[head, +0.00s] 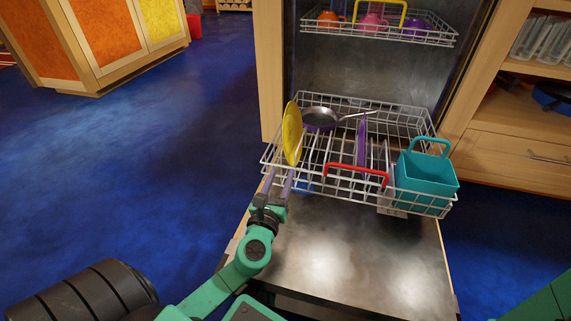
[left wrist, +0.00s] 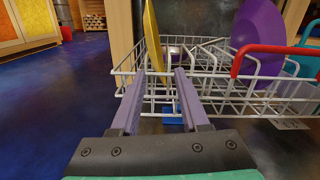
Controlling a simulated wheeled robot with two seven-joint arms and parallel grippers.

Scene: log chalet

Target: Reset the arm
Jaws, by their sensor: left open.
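My left gripper (head: 280,178) is open at the front left corner of the lower dishwasher rack (head: 310,182). A yellow plate (head: 292,134) stands upright in that rack, just beyond the fingertips. In the left wrist view the open fingers (left wrist: 160,80) point at the rack, and the yellow plate (left wrist: 152,40) shows between and beyond the tips. No object is held, and I cannot tell whether a finger touches the rack. A piece of my right arm (head: 545,300) shows at the lower right; its gripper is out of view.
The lower rack also holds a pan (head: 320,119), a purple plate (head: 361,145) and a teal basket (head: 428,178). The red handle (head: 356,173) is at its front. The open dishwasher door (head: 340,250) lies below. The upper rack (head: 375,35) holds cups. Blue floor (head: 130,150) is clear at left.

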